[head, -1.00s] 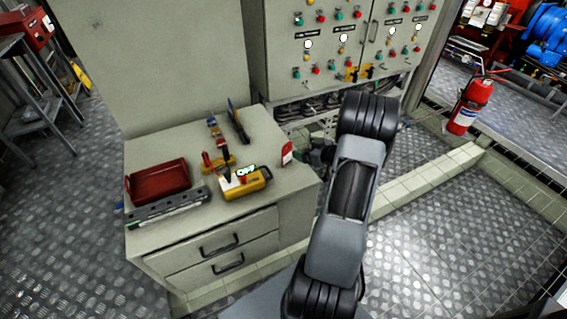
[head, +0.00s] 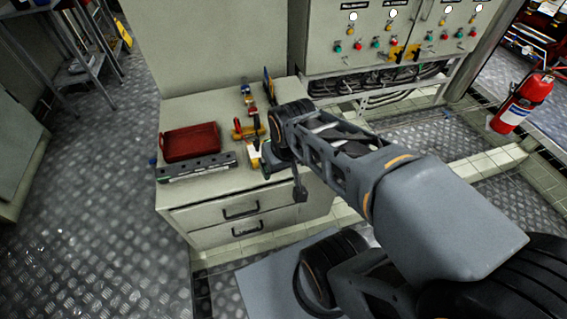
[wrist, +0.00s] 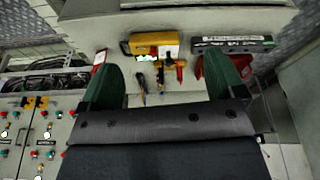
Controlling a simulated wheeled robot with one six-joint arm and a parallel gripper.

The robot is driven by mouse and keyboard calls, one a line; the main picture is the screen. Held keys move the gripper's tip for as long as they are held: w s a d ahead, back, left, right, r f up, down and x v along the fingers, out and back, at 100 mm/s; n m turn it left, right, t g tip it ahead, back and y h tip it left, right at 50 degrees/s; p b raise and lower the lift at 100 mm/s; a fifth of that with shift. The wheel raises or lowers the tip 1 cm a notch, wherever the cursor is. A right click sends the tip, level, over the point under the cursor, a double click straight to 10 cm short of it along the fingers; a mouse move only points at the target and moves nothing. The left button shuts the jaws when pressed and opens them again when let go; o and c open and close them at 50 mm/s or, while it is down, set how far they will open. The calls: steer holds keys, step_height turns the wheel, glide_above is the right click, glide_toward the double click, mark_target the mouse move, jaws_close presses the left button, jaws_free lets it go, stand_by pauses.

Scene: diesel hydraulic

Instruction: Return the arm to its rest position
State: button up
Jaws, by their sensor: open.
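My arm (head: 345,155) reaches across the head view from the lower right, its far joints in front of the right side of the grey drawer cabinet (head: 195,210). My gripper (wrist: 164,66) shows in the wrist view with its two green fingers spread apart. Nothing is between the fingers. The cabinet top with its tools lies beyond them, apart from the fingers. In the head view I cannot make out the fingers clearly.
On the cabinet top are a red tray (head: 190,141), a dark grey bar (head: 197,167) and a yellow device (wrist: 153,44), partly hidden by my arm in the head view. A control panel (head: 385,35) stands behind. A fire extinguisher (head: 521,101) is at right.

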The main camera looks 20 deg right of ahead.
steer(key=shift+s+a, duration=0.1)
step_height(320, 180, up, 24)
steer(key=p, duration=2.3)
steer(key=shift+s+a+r+t, duration=0.15)
steer(key=shift+a+r+t, duration=0.1)
steer(key=shift+t, duration=0.05)
